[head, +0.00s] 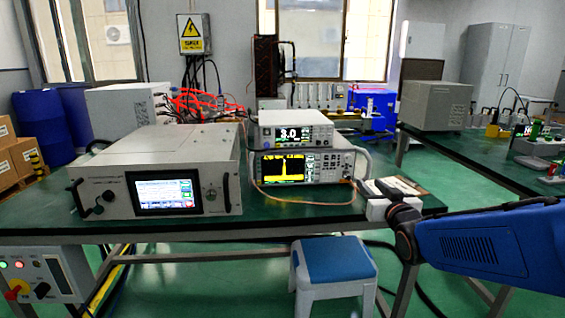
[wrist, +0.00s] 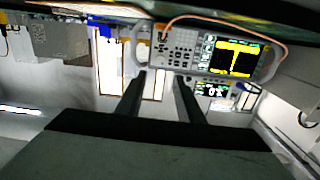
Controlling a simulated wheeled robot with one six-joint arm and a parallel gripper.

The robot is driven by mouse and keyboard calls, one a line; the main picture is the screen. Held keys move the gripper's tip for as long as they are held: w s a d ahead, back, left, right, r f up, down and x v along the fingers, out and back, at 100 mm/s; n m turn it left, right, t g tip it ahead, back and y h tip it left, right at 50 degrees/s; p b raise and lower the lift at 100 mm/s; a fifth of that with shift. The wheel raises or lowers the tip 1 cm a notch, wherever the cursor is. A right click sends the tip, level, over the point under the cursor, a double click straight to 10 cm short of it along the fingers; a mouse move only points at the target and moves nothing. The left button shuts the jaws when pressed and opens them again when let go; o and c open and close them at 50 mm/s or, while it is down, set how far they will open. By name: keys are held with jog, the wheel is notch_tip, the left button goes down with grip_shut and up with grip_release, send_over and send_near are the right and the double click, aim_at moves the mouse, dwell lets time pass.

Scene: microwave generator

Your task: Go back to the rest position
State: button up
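My gripper (wrist: 160,76) shows in the wrist view as two dark fingers standing apart, with nothing between them. The wrist view is upside down. In the head view my blue arm comes in from the lower right, its dark end reaching the front right of the bench (head: 285,218). The fingers cannot be made out clearly there. The microwave generator (head: 160,175) stands on the left of the bench with its screen lit. The spectrum display unit (head: 300,170) is right of it, and also shows in the wrist view (wrist: 225,55).
A smaller meter (head: 292,132) sits on top of the display unit. A thin cable runs along the unit's front. A blue-topped stool (head: 333,260) stands at the bench's front edge. A control box (head: 42,274) is at the lower left. Another bench with a grey cabinet (head: 435,105) is at right.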

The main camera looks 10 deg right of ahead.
jog(key=s+a+f+g, duration=0.1)
jog(key=s+f+g, duration=0.3)
jog(key=s, duration=0.6)
jog(key=s+a+f+g, duration=0.1)
jog(key=s+f+g, duration=0.3)
jog(key=s, duration=0.6)
jog(key=s+a+f+g, duration=0.1)
jog(key=s+f+g, duration=0.3)
jog(key=s, duration=0.6)
jog(key=shift+a+f+g, duration=0.3)
jog(key=shift+a+g, duration=0.1)
